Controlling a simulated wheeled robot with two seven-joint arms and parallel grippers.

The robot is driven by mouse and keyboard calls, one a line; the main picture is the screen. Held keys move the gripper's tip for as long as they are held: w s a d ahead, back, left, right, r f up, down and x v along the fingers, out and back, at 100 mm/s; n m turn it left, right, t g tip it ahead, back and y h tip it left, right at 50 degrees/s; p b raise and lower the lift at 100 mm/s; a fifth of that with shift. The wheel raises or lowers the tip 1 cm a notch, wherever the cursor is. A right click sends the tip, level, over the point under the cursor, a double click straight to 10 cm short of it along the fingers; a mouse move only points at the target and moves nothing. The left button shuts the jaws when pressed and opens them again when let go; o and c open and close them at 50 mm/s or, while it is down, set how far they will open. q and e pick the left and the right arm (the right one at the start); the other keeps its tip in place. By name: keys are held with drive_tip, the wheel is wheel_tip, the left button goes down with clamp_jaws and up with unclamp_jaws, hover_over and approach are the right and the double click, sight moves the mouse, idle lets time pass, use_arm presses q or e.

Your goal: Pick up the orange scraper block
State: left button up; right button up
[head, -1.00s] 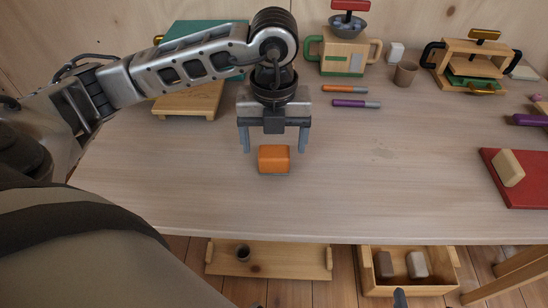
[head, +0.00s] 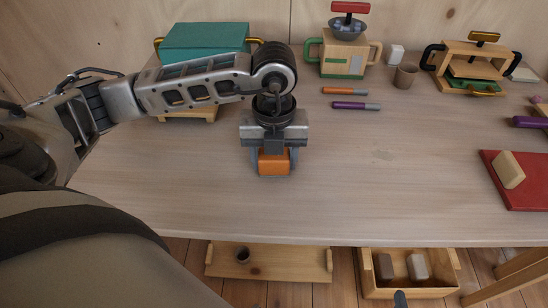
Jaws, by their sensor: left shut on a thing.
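Orange (head: 345,91) and purple (head: 356,106) markers lie behind the gripper. A teal-topped wooden stand (head: 205,42) is behind my left arm. A red board (head: 520,192) with a cream block (head: 508,169) lies at right. The table's (head: 400,190) front middle is clear.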

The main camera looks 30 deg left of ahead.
use_arm(q)
drive_tip(key=shift+r, duration=0.1)
drive_tip(key=shift+r, duration=0.25)
drive_tip(key=r, duration=0.3)
drive_tip(key=shift+s+d+r, duration=0.1)
drive_tip(key=shift+d+r, duration=0.1)
drive_tip(key=shift+d, duration=0.15)
drive_tip(key=s+d+r+p, duration=0.2)
drive_tip(key=s+d+r, duration=0.5)
drive_tip(key=d+r, duration=0.2)
drive_tip(key=shift+s+d, duration=0.25)
drive_tip(key=shift+d, duration=0.8)
